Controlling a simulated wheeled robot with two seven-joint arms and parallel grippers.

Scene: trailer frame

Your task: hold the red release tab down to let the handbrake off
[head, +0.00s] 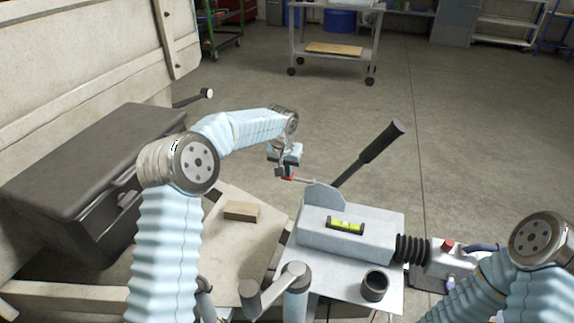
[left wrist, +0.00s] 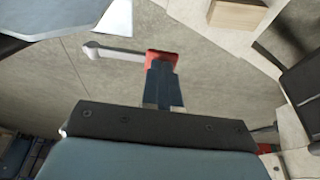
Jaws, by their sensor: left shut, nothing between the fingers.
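The red release tab (head: 288,179) sits at the end of a thin grey arm left of the handbrake's grey side plate (head: 325,196). The handbrake lever (head: 370,155), with a black grip, slants up to the right. My left gripper (head: 281,171) is shut and empty, pointing down at the tab. In the left wrist view the closed fingertips (left wrist: 164,68) overlap the red tab (left wrist: 154,54), hiding part of it; I cannot tell whether they press on it or are just above. My right arm shows at the lower right, but its gripper is out of view.
A yellow-green level (head: 345,226) lies on the grey housing, with a black cup (head: 375,285) in front. A wooden block (head: 241,211) rests on the pale board to the left. A dark box (head: 95,165) stands far left. Open floor lies behind the lever.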

